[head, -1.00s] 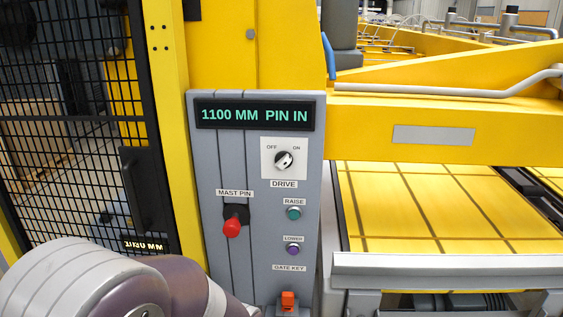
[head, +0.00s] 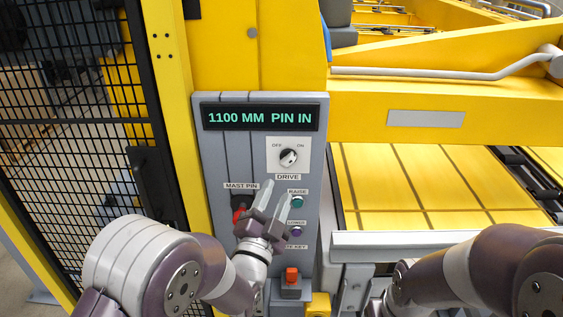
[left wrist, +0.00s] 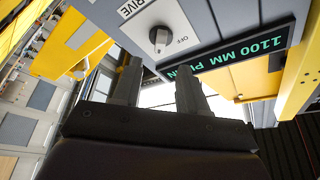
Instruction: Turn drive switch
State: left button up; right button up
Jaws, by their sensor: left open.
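The drive switch (head: 288,157) is a round dark knob with a pale mark on a white plate, between OFF and ON labels. I cannot clearly tell its setting. In the left wrist view the switch (left wrist: 160,39) shows upside down, beyond the fingers. My left gripper (head: 276,189) is open and empty, just below the switch in the head view, in front of the panel and apart from the knob. Its two fingers (left wrist: 158,88) stand parallel in the wrist view. My right arm shows at the lower right; its gripper is not in view.
The grey panel has a display (head: 261,117) reading "1100 MM PIN IN". A red mast pin handle (head: 238,214), a green RAISE button (head: 297,201) and a purple LOWER button (head: 296,231) are near my fingers. An orange key (head: 291,275) is below. A black mesh gate (head: 70,120) stands left.

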aim_at(286, 165)
pick_arm(q)
jog(key=p+x, duration=0.2)
jog(key=x, duration=0.5)
jog(key=shift+w+p, duration=0.15)
jog(key=shift+p, duration=0.15)
jog(key=shift+w+d+r, duration=0.1)
jog(key=shift+w+d, duration=0.05)
jog(key=shift+w, duration=0.1)
pick_arm(e)
notch_tip(286, 165, up, 4)
jog(key=shift+f, duration=0.1)
jog(key=shift+w, duration=0.1)
pick_arm(q)
jog(key=shift+w, duration=0.1)
jog(key=shift+c, duration=0.6)
grip_shut()
pick_arm(e)
jog(key=shift+f, duration=0.1)
